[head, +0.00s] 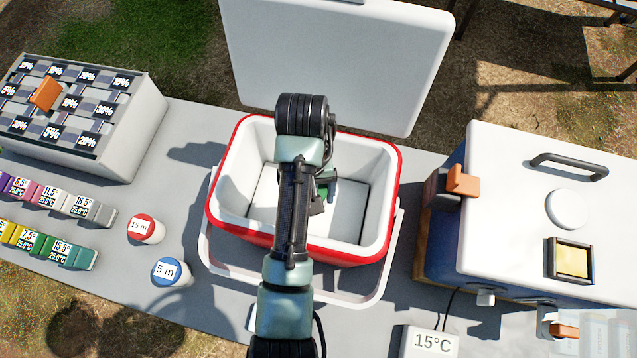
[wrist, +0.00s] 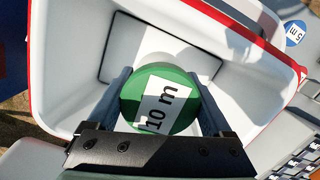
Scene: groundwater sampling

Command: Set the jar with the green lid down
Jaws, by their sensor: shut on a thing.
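The jar with the green lid (wrist: 155,97) is between my gripper's fingers in the wrist view, its lid labelled "10 m". My gripper (wrist: 163,100) is shut on it, one finger on each side. Jar and gripper are over the inside of a white cooler with a red rim (head: 393,190). In the head view my arm hides most of the jar, and only a bit of green (head: 324,190) shows beside my gripper (head: 318,195). I cannot tell whether the jar touches the cooler floor (head: 349,210).
The cooler's lid (head: 340,60) stands open behind it. Left of the cooler are a red-lidded "15 m" jar (head: 144,228) and a blue-lidded "5 m" jar (head: 170,272). A white-topped box (head: 510,215) stands right, a labelled rack (head: 120,130) left. The cooler's interior around the jar looks empty.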

